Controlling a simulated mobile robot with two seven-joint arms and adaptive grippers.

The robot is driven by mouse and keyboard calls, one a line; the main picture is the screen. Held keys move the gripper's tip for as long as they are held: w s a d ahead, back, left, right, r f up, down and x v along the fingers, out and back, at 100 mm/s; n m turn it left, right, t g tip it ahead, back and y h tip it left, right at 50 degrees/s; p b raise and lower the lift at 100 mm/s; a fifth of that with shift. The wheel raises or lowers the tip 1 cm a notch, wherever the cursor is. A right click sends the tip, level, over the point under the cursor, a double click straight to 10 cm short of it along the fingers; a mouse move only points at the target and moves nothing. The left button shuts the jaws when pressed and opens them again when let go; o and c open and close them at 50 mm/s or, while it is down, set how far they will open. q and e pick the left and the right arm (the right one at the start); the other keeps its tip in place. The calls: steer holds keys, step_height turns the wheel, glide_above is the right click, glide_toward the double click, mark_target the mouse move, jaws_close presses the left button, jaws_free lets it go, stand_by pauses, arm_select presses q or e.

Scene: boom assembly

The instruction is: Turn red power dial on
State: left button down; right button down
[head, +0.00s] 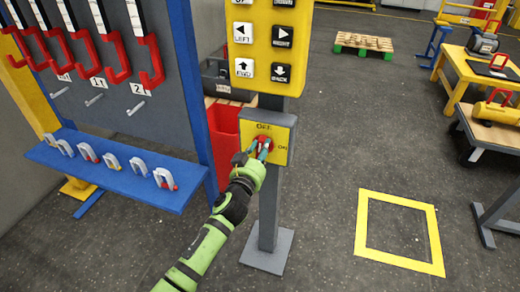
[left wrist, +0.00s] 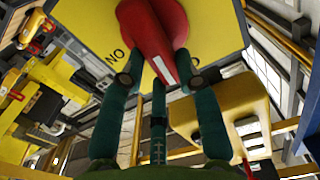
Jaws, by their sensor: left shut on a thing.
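The red power dial (head: 266,141) is on a yellow plate (head: 280,128) on a grey post, with OFF printed above it and ON to its right in the head view. My left gripper (head: 259,149) is at the dial from below left, with its fingers shut on it. In the left wrist view the dial (left wrist: 158,25) sits between the dark green fingers (left wrist: 160,80). A white mark shows on its end, and the upside-down ON lettering is beside it. My right gripper is in neither view.
A yellow button panel (head: 266,45) is above the dial on the same post. A blue rack shelf (head: 115,170) with several padlocks stands close on the left, and a red bin (head: 224,140) is behind. The floor to the right, around a yellow square outline (head: 365,225), is clear.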

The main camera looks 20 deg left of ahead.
mark_target(270, 149)
arm_select(q)
steer(key=m, duration=0.4)
steer(key=d+f+m+b, duration=0.1)
steer(key=m, duration=0.4)
steer(key=f+m, duration=0.1)
steer(key=m, duration=0.3)
steer(key=shift+d+f, duration=0.1)
steer(key=shift+d, duration=0.15)
steer(key=shift+f+m+b, duration=0.15)
steer(key=shift+m, duration=0.7)
steer(key=shift+f+m+b, duration=0.15)
steer(key=shift+m, duration=0.7)
steer(key=c, duration=0.9)
jaws_free()
